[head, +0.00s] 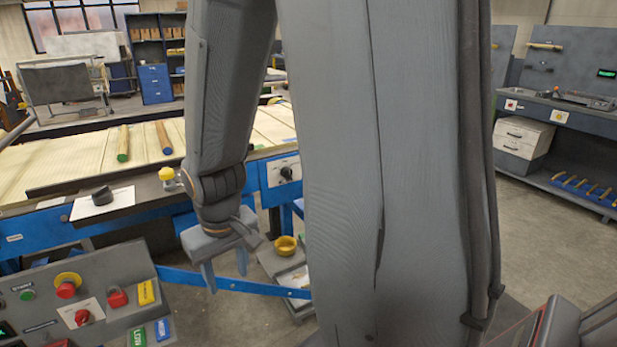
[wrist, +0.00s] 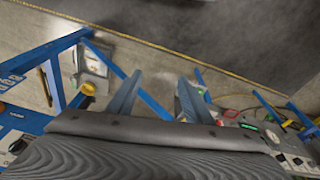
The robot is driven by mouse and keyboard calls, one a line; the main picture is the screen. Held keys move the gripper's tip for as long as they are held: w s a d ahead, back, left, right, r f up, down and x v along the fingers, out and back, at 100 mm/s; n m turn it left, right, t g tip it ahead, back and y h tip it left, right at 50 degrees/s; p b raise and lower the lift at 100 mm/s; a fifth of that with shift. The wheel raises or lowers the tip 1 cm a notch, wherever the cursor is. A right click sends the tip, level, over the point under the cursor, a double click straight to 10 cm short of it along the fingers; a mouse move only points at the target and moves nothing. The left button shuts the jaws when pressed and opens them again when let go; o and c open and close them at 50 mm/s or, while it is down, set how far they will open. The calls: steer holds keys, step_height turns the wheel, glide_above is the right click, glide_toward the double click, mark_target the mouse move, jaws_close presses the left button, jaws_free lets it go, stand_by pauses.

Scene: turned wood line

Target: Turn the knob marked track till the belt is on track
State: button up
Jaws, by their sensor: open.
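The pale belt (head: 60,160) runs along a blue frame on the left of the head view, with two turned wood rods lying on it. A black knob (head: 287,173) sits on a white plate on the frame's side. Another dark knob (head: 102,195) sits on a white plate nearer the front. I cannot read the marking of either, so I cannot tell which is the track knob. My gripper (head: 226,276) hangs pointing down, open and empty, in front of the frame and apart from both knobs. Its fingers also show in the wrist view (wrist: 158,97), with nothing between them.
A control panel (head: 120,290) with red, green, yellow and blue buttons stands at the lower left. My arm hides the middle.

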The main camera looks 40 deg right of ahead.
steer(key=w+d+f+m+t+h+b, duration=0.1)
steer(key=w+d+t, duration=0.1)
steer(key=w+d, duration=0.35)
steer(key=w+d+f+m+t, duration=0.1)
steer(key=w+d+f+t, duration=0.15)
steer(key=w+d, duration=0.35)
steer(key=m+t+h+b, duration=0.3)
steer(key=t, duration=0.8)
glide_toward(290, 176)
steer(key=x, duration=0.2)
steer(key=p+x, duration=0.1)
steer(key=x, duration=0.6)
steer(key=shift+w, duration=0.25)
steer(key=c, duration=1.1)
steer(key=shift+o, duration=0.2)
